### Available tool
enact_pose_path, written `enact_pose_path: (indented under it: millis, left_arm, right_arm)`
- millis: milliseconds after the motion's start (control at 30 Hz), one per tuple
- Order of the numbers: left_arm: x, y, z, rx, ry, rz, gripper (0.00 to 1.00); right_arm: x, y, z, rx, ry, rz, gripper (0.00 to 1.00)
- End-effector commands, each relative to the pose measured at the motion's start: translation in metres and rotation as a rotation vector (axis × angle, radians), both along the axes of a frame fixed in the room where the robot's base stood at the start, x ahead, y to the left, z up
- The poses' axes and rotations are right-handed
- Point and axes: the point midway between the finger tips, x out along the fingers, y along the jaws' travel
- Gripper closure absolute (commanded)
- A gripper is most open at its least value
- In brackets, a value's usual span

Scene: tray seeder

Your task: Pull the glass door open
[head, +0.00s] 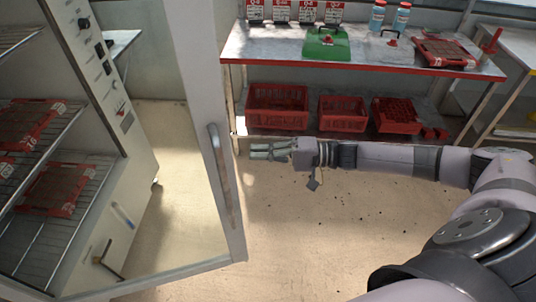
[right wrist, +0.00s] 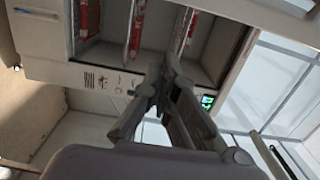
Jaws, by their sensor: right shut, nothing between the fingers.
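The glass door (head: 237,248) stands swung out from the cabinet in the head view, with a pale frame and clear glass. Its long vertical handle (head: 222,175) is on the free edge, worn brownish along its length. My right gripper (head: 256,151) is to the right of the handle in the picture, fingers pointing left, shut and empty. It appears apart from the handle. In the right wrist view the shut fingers (right wrist: 172,72) point toward the open cabinet (right wrist: 48,68). My left gripper is not in view.
Cabinet racks hold red-rimmed trays (head: 57,207). A control panel (head: 100,55) shows behind the door. A red-edged bench (head: 245,57) at the back holds a green box (head: 322,48), bottles and seed packets, with red crates (head: 277,122) on its lower shelf. The floor (head: 310,240) is clear.

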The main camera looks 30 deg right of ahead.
Motion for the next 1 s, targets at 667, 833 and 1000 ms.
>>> enact_pose_path:
  millis: [667, 833, 1000]
  left_arm:
    - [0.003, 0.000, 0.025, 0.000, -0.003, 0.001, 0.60]
    - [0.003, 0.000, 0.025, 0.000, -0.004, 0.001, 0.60]
    - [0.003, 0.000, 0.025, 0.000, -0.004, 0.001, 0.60]
  right_arm:
    - [-0.011, 0.057, 0.000, 0.000, 0.000, 0.000, 1.00]
    - [-0.011, 0.057, 0.000, -0.001, -0.001, 0.000, 1.00]
    - [-0.012, 0.057, 0.000, 0.000, 0.000, 0.001, 1.00]
